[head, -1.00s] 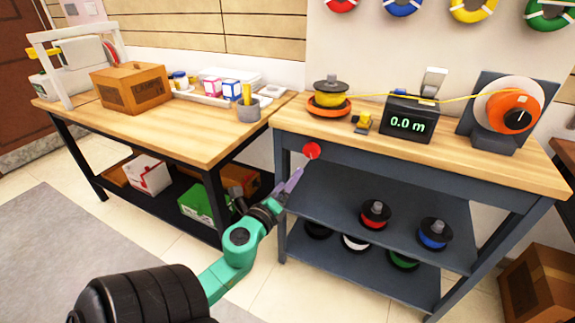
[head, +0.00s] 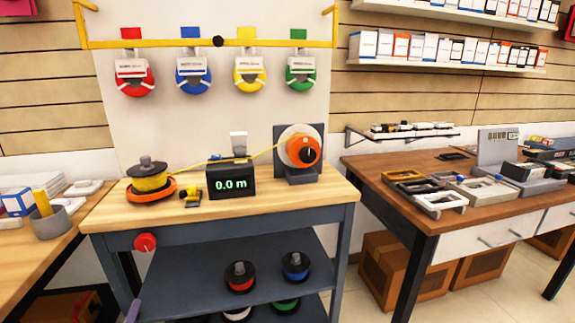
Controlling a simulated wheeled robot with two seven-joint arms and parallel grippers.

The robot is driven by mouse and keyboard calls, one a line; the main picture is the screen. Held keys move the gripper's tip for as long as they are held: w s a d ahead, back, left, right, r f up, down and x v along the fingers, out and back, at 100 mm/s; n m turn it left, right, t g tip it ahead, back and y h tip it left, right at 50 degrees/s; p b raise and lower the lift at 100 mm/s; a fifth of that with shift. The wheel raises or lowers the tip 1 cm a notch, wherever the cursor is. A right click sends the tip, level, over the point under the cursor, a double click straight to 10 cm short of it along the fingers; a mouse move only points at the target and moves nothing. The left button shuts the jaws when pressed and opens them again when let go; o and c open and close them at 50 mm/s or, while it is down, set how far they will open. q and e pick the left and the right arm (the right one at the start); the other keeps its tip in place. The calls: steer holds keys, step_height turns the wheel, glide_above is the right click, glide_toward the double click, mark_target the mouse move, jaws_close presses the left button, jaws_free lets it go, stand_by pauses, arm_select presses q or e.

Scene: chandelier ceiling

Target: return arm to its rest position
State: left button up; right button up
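Only a purple fingertip of my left gripper (head: 133,311) shows, at the bottom edge left of centre. It is below the round red button (head: 145,242) on the front of the workbench (head: 262,207) and apart from it in the picture. The rest of that gripper and its arm is out of frame, so I cannot see whether it is open or holds anything. My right gripper is not in view.
On the bench stand a yellow wire spool (head: 149,182), a display (head: 231,180) reading 0.0 m and an orange-faced reel (head: 302,150). Spools, including a red one (head: 239,278), sit below. A brown table (head: 375,167) stands right, another (head: 40,260) left.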

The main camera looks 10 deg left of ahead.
arm_select(q)
steer(key=s+f+n+g, duration=0.2)
steer(key=f+n, duration=0.1)
steer(key=f, duration=0.5)
steer(key=s+f+n+g, duration=0.2)
steer(key=f+n, duration=0.1)
steer(key=f, duration=0.6)
steer(key=s+d+f+n+g+h, duration=0.1)
steer(key=s+d+f+n+g, duration=0.15)
steer(key=s+f, duration=0.35)
steer(key=s+d+f+n+g+h, duration=0.2)
steer(key=s+d+f+n, duration=0.15)
steer(key=f, duration=0.45)
steer(key=s+d+f+n+g+h, duration=0.1)
steer(key=s+d+f+n+g, duration=0.15)
steer(key=s+f, duration=0.4)
steer(key=s+d+f+n+g+h, duration=0.2)
steer(key=s+d+f+n, duration=0.3)
steer(key=s+d+f, duration=0.25)
steer(key=s+r+p, duration=0.4)
steer(key=r+p, duration=1)
steer(key=p, duration=0.2)
steer(key=shift+a+r, duration=0.2)
steer(key=shift+r, duration=0.1)
